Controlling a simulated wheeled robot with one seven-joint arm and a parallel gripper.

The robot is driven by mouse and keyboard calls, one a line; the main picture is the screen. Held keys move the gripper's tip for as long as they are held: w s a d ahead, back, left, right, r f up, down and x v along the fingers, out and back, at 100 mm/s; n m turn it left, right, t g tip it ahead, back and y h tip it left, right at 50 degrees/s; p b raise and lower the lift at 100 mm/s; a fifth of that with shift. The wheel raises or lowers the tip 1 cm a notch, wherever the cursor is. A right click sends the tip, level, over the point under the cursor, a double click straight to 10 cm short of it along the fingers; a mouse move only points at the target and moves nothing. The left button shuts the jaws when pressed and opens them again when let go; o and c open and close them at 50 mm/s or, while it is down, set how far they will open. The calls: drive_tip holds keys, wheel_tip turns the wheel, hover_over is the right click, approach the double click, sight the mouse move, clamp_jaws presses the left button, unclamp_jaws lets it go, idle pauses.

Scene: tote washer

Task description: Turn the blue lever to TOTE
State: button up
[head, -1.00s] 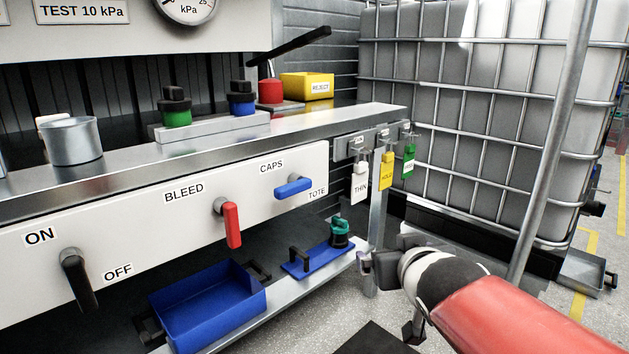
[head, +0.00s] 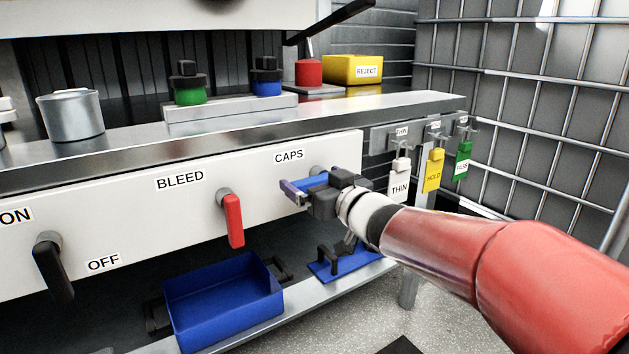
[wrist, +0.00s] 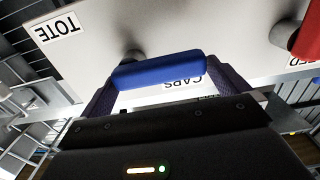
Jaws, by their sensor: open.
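The blue lever (head: 304,182) lies about level on the white panel, just below the CAPS label (head: 289,156). In the head view my gripper (head: 299,191) is at the lever and covers part of it, and the TOTE label is hidden. In the wrist view, which is upside down, the blue lever (wrist: 160,70) lies across the mouth of my gripper (wrist: 165,85), with one finger near each end. The jaws are open; I cannot tell whether either finger touches the lever. The TOTE label (wrist: 58,27) shows to one side of the pivot.
The red BLEED lever (head: 233,220) hangs down to the left of my gripper. A black ON/OFF lever (head: 54,268) is farther left. Hanging tags (head: 433,170) are right of the panel. A blue bin (head: 222,305) sits on the shelf below.

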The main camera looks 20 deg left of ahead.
drive_tip(key=shift+w+a, duration=0.35)
drive_tip(key=shift+a, duration=0.05)
drive_tip(key=shift+c, duration=0.3)
drive_tip(key=c, duration=1)
